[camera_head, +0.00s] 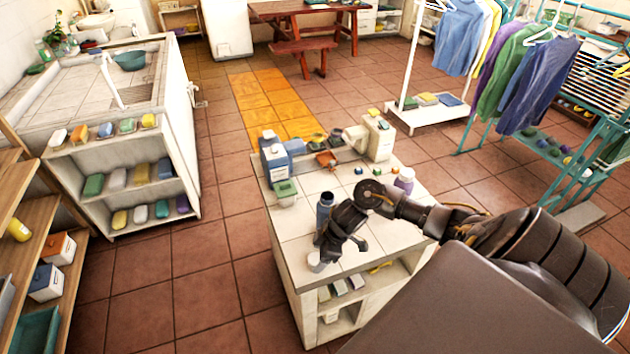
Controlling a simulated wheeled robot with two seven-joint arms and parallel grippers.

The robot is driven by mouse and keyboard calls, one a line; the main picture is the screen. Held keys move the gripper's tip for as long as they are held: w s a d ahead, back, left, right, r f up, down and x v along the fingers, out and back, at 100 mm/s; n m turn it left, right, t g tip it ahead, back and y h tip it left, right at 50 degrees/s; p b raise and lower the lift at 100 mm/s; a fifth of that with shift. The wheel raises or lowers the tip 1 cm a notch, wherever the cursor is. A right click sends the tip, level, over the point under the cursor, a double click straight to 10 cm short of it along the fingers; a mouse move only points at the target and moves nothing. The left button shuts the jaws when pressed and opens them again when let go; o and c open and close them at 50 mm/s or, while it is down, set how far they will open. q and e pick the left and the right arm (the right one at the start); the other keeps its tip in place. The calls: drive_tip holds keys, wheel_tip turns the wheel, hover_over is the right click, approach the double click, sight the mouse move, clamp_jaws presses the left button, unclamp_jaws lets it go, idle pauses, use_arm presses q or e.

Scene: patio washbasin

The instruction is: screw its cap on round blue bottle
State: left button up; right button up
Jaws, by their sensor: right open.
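A round blue bottle (324,212) stands upright on the white tiled counter (293,238), just behind and left of my right gripper. Its top looks dark, and its lower part is partly hidden by the gripper. A small white round piece (314,262), which looks like a cap, lies at the counter's front left corner. My right gripper (340,250) is dark, open and reaches down over the counter between these two. I see nothing between its fingers. Whether a finger touches the bottle or the white piece I cannot tell. My left gripper is out of view.
A small blue block (359,170) stands nearer the middle. Bare tiles lie left of the gripper.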

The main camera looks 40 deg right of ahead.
drive_tip(key=shift+w+a+f, duration=0.15)
drive_tip(key=shift+w+f, duration=0.05)
drive_tip(key=shift+f, duration=0.45)
drive_tip(key=c, duration=1)
drive_tip(key=shift+r, duration=0.1)
drive_tip(key=shift+c, duration=0.2)
drive_tip(key=shift+r, duration=0.5)
drive_tip(key=s+d+r+b, duration=0.1)
drive_tip(key=s+d+r, duration=0.1)
drive_tip(key=s+r, duration=0.4)
drive_tip(key=s+d+r+b, duration=0.2)
drive_tip(key=s+d+r, duration=0.1)
drive_tip(key=s+r, duration=0.2)
drive_tip(key=shift+s+d+r, duration=0.25)
drive_tip(key=shift+s+r, duration=0.15)
drive_tip(key=shift+s, duration=0.5)
